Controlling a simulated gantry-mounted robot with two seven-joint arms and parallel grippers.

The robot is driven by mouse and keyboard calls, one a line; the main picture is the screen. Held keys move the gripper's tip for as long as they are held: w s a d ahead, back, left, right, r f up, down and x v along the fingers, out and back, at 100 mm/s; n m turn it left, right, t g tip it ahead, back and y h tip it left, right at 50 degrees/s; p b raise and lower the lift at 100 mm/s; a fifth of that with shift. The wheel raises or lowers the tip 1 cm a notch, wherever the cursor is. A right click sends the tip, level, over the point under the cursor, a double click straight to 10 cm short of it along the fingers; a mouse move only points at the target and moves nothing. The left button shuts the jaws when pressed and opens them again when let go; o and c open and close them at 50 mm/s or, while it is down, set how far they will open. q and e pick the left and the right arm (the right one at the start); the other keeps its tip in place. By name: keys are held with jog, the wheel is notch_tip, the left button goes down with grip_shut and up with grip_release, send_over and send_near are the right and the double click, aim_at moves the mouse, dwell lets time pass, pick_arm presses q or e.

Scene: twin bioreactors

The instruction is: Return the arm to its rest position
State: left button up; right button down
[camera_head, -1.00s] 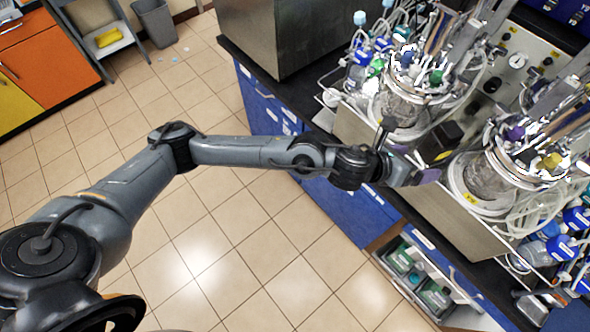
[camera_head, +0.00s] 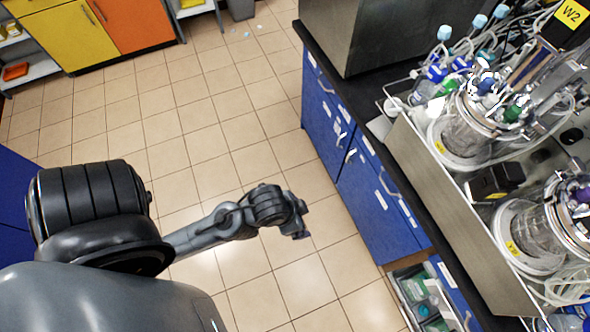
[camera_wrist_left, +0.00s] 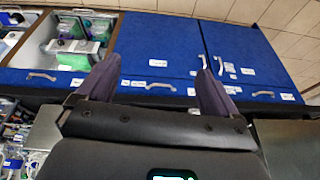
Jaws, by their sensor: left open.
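My left arm reaches over the open floor in the head view, clear of the bench. Its gripper (camera_head: 299,226) is small and seen at the arm's far end, left of the blue cabinets. In the left wrist view the two dark fingers of the left gripper (camera_wrist_left: 155,72) are spread wide with nothing between them. Blue cabinet fronts show beyond the fingers. My right gripper is in neither view.
The twin bioreactors, one farther (camera_head: 470,130) and one nearer (camera_head: 535,235), stand on the black bench at right. Blue cabinets (camera_head: 385,215) lie below, with an open drawer (camera_head: 420,300). The tiled floor (camera_head: 215,150) is clear.

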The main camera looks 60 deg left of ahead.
pick_arm(q)
jog(key=shift+s+a+f+n, duration=0.15)
jog(key=shift+s+a+n, duration=0.2)
jog(key=shift+s, duration=0.2)
notch_tip(320, 180, up, 19)
jog(key=p, duration=1.9)
jog(key=shift+r, duration=0.2)
jog(key=shift+c, duration=0.2)
